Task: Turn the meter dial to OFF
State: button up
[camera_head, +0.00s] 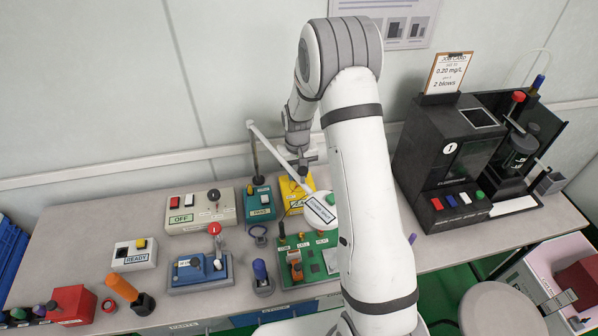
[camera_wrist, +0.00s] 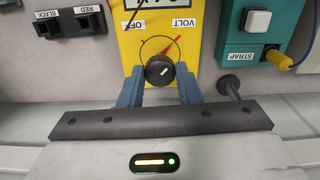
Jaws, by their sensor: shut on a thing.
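The yellow meter (camera_wrist: 205,50) fills the top middle of the wrist view; in the head view its yellow top (camera_head: 290,188) shows beyond the white disc. Its round black dial (camera_wrist: 159,70) has a short white mark. A red line runs up and right from the dial toward the VOLT label (camera_wrist: 183,22). The OFF label (camera_wrist: 117,38) is up and left of the dial. My gripper (camera_wrist: 159,82) has its two blue fingers on either side of the dial, shut on it. The fingertips are partly hidden in the head view.
The teal STRAP box (camera_wrist: 250,45) stands close on the right in the wrist view, with a dark round-headed post (camera_wrist: 228,86) nearby. In the head view, a white disc on an arm (camera_head: 320,207) hangs in front of the meter. A black analyzer (camera_head: 450,150) stands right.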

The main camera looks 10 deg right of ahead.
jog(key=n+b, duration=0.2)
jog(key=n, duration=0.1)
jog(key=shift+f+n, duration=0.15)
jog(key=shift+n, duration=0.15)
jog(key=n+b, duration=0.2)
jog(key=n, duration=0.3)
jog(key=shift+b, duration=0.4)
jog(key=n+b, duration=0.1)
jog(key=n, duration=0.4)
jog(key=shift+n+b, duration=0.7)
jog(key=shift+n, duration=1.2)
jog(key=o, duration=1)
jog(key=shift+c, duration=0.2)
jog(key=shift+r, duration=4.05)
